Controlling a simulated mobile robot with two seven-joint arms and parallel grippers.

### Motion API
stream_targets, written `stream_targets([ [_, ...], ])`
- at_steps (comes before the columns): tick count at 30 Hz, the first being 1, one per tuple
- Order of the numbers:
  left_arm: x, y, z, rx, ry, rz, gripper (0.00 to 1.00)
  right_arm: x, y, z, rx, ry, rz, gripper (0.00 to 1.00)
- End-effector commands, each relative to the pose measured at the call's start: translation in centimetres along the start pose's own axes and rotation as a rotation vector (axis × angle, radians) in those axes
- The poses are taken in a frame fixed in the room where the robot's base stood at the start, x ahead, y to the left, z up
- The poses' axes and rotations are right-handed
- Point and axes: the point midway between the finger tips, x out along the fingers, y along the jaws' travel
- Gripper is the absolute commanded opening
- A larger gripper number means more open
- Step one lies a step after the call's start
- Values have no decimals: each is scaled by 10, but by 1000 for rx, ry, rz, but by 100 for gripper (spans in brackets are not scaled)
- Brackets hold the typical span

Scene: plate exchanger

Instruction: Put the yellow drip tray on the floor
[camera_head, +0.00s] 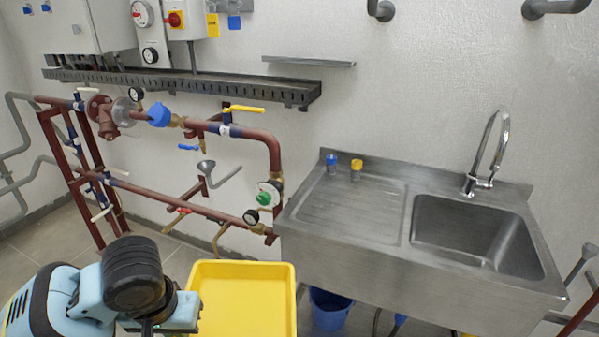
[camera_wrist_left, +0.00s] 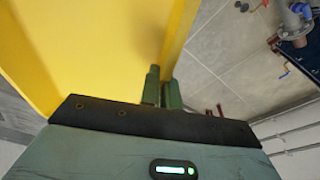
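The yellow drip tray (camera_head: 243,305) is at the bottom middle of the head view, in front of the pipework and left of the sink. Its lower part is cut off by the frame edge. My left arm comes in from the lower left and reaches the tray's left side. In the left wrist view my left gripper (camera_wrist_left: 162,86) has its two green fingers close together on either side of the tray's wall (camera_wrist_left: 178,35). It is shut on that wall. Floor tiles show beyond the tray there. My right gripper is not in view.
A steel sink (camera_head: 375,265) stands right of the tray, with a blue bucket (camera_head: 330,308) beneath it. Red pipes with valves (camera_head: 165,195) run along the wall behind. Bare tiled floor (camera_head: 150,238) shows left of the tray.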

Motion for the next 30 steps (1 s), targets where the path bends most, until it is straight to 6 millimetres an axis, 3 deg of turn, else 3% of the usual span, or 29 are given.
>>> stream_targets([
  [1, -16, -3, 2, 14, 12, 0, 0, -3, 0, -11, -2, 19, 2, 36],
  [4, -24, -7, 8, 33, 4, 3, 0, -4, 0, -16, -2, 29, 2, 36],
  [17, -19, -7, 13, 39, -8, 7, 0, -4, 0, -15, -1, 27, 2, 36],
  [20, -2, -6, 18, 34, -14, 12, 0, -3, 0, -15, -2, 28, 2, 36],
  [30, 91, -7, 58, 30, -14, 14, 0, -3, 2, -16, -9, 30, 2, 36],
])
